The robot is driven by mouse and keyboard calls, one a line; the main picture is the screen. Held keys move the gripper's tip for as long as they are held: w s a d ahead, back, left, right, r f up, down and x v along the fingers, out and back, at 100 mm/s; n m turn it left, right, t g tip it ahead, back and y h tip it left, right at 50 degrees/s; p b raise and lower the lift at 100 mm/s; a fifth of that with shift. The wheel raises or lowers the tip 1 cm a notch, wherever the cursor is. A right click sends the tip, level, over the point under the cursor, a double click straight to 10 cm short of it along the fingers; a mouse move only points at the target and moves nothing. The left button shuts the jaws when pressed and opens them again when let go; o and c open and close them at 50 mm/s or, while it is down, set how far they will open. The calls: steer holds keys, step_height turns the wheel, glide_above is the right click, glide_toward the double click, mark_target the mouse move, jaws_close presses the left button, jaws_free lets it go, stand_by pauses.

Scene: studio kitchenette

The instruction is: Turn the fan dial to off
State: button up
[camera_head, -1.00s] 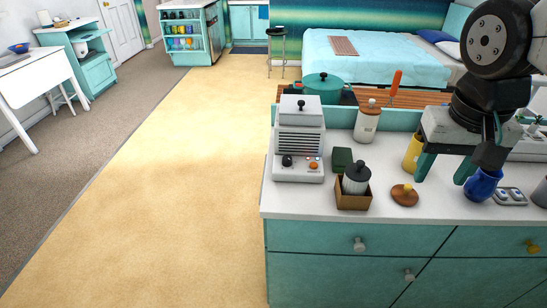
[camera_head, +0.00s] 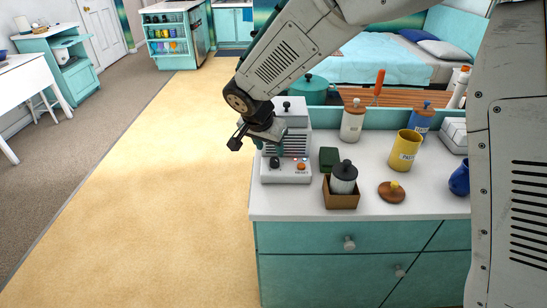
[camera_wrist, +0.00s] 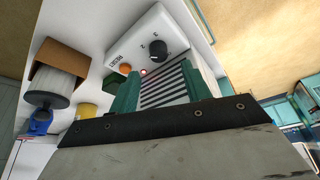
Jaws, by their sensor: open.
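The fan unit is a white box with a dark slatted grille (camera_head: 297,178) at the left end of the counter. Its black dial (camera_head: 274,162) is on the sloped front panel, left of an orange button (camera_head: 301,166). The wrist view shows the dial (camera_wrist: 160,52) beyond the fingertips, with small marks beside it and a lit red light nearby. My gripper (camera_head: 268,146) is open and empty, just above and behind the dial, over the grille. In the wrist view its teal fingers (camera_wrist: 163,88) frame the grille. I cannot tell whether they touch the unit.
A dark green block (camera_head: 328,159) and a brown box holding a dark-lidded jar (camera_head: 341,201) stand just right of the unit. A wooden lid (camera_head: 392,192), yellow canister (camera_head: 405,150) and blue mug (camera_head: 460,179) are farther right. Open floor lies left of the counter.

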mark_target(274, 159)
steer(key=x, duration=0.6)
steer(key=shift+d+f, duration=0.1)
steer(key=c, duration=1)
